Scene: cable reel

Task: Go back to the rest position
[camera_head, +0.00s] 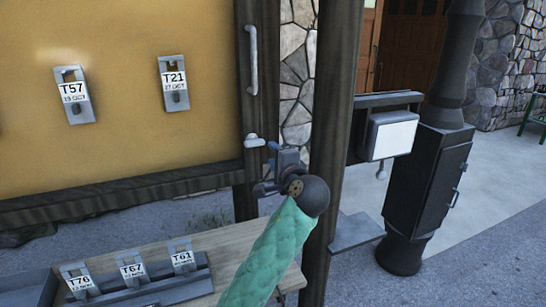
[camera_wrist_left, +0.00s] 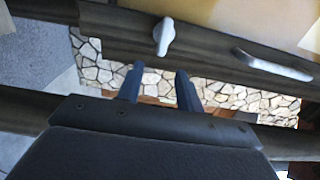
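My left arm, in a teal quilted sleeve, comes up from the bottom of the head view. Its gripper (camera_head: 276,152) is raised in front of a dark wooden frame, close to a small grey latch (camera_head: 252,141). In the left wrist view the two fingers of the gripper (camera_wrist_left: 158,72) stand apart with nothing between them. The latch also shows in that view (camera_wrist_left: 163,37), beyond the fingertips, with a gap that I cannot judge. My right gripper is not in view.
A grey bar handle (camera_head: 252,60) is on the frame. Tags T57 (camera_head: 74,94) and T21 (camera_head: 174,84) hang on the yellow board. A wooden bench (camera_head: 222,262) holds a rack with several tags. A dark post (camera_head: 333,120) and black stove (camera_head: 430,180) stand right.

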